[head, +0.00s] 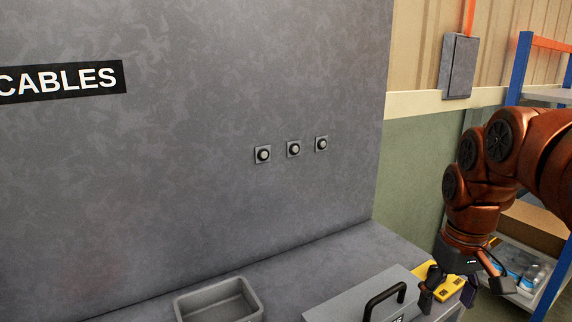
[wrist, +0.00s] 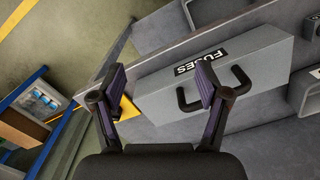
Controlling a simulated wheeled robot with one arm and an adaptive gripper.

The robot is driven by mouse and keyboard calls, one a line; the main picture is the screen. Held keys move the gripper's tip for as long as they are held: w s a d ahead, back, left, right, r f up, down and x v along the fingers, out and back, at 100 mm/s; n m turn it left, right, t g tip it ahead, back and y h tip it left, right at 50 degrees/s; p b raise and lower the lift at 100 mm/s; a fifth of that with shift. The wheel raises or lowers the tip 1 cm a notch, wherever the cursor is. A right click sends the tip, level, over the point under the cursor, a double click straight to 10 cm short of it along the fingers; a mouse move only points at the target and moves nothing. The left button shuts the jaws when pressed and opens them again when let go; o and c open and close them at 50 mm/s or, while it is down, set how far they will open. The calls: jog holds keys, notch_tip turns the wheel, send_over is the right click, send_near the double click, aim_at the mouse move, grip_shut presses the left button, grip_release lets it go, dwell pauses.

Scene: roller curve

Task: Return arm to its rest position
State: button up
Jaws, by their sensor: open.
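My copper-coloured arm (head: 490,165) reaches in from the right in the head view and bends downward. My gripper (head: 460,290) hangs above the right end of the grey bench. It is open and empty. In the wrist view its two dark fingers (wrist: 158,90) stand apart, with a grey case (wrist: 255,75) labelled FUSES beyond them. The right finger overlaps the case's black handle in the picture. In the head view the case (head: 345,295) lies left of my gripper. I cannot tell how high my gripper is above the bench.
A yellow item (head: 450,281) lies beside my gripper. A grey open bin (head: 220,301) stands left of the case. Three round buttons (head: 293,149) sit on the grey panel. A shelf rack with a blue post (head: 519,70) stands close on the right. Floor (wrist: 75,40) shows beyond the bench edge.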

jog(key=s+a+f+p, duration=0.2)
jog(key=s+a, duration=0.3)
jog(key=s, duration=0.5)
jog(key=s+a+f+m+g+p, duration=0.1)
jog(key=s+a+f, duration=0.3)
jog(key=s, duration=0.6)
jog(key=shift+a+f+p, duration=0.35)
jog(key=shift+a+p, duration=0.15)
jog(key=shift+p, duration=0.2)
jog(key=shift+c, duration=0.4)
